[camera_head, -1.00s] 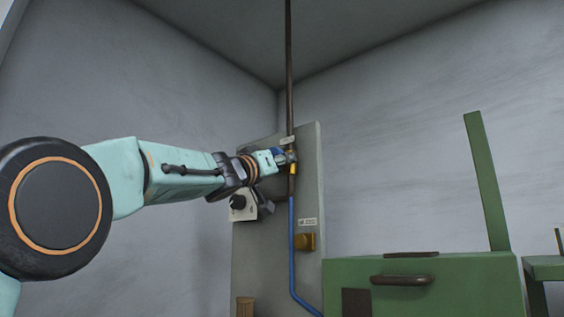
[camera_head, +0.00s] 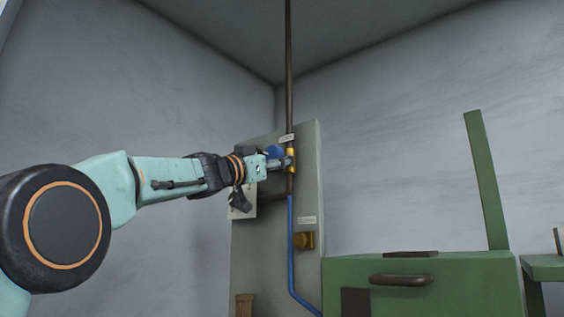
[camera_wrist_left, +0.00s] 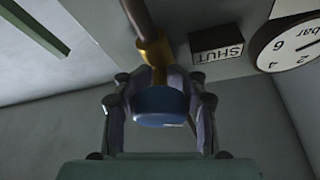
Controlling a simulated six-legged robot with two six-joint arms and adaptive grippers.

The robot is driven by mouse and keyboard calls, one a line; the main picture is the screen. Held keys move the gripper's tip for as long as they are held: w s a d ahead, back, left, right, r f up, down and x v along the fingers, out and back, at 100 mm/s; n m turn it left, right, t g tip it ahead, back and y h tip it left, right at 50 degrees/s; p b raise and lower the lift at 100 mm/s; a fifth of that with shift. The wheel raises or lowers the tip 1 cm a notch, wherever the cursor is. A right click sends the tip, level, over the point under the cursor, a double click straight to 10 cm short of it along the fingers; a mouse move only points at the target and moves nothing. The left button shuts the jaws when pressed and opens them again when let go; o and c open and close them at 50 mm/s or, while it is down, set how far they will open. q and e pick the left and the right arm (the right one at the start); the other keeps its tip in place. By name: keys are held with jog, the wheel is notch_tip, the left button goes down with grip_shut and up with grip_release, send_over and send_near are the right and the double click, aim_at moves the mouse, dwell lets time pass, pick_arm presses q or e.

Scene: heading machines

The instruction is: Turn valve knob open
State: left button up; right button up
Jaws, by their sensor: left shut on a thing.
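The blue valve knob (camera_wrist_left: 160,104) sits on a brass valve body (camera_wrist_left: 154,52) on a dark vertical pipe. In the left wrist view my left gripper (camera_wrist_left: 160,118) has a finger on each side of the knob and is shut on it. In the head view the brass valve (camera_head: 291,160) shows at the tip of my left gripper (camera_head: 279,162), with part of the blue knob (camera_head: 274,152) visible above the fingers. A label reading SHUT (camera_wrist_left: 217,53) is beside the valve. My right gripper is not in view.
A grey panel (camera_head: 309,190) stands behind the valve. A gauge (camera_wrist_left: 292,42) is near the label. A green machine (camera_head: 450,290) stands at lower right.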

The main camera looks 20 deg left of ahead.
pick_arm(q)
jog(key=shift+s+a+r+m+h, duration=0.15)
jog(key=shift+r+m+h, duration=0.2)
jog(key=shift+m, duration=0.45)
jog(key=shift+f+g, duration=0.15)
jog(key=shift+g, duration=0.15)
